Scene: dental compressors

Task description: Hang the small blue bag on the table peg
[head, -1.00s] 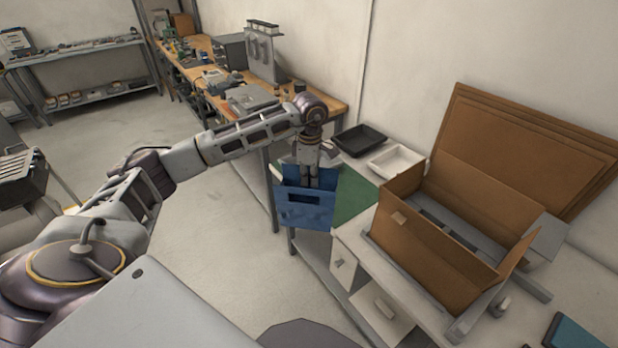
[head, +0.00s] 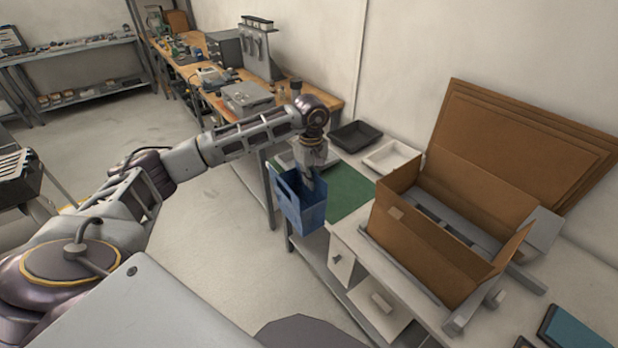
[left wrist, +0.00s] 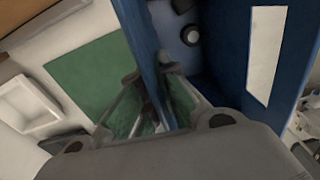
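The small blue bag (head: 302,205), an open-topped box shape with a slot in its side, hangs upright from my left gripper (head: 314,178) at the left edge of the table with the green mat (head: 350,192). In the left wrist view the fingers of my left gripper (left wrist: 157,105) pinch one wall of the blue bag (left wrist: 228,50), one finger on each side. A dark round thing with a pale centre (left wrist: 191,35) shows between the bag's walls; I cannot tell what it is. I cannot make out the table peg. My right gripper is out of view.
An open cardboard box (head: 425,245) stands on the table to the right of the bag. A black tray (head: 355,136) and a white tray (head: 393,157) lie behind the mat. A cluttered wooden workbench (head: 205,68) stands farther back. Open floor (head: 235,265) lies left of the table.

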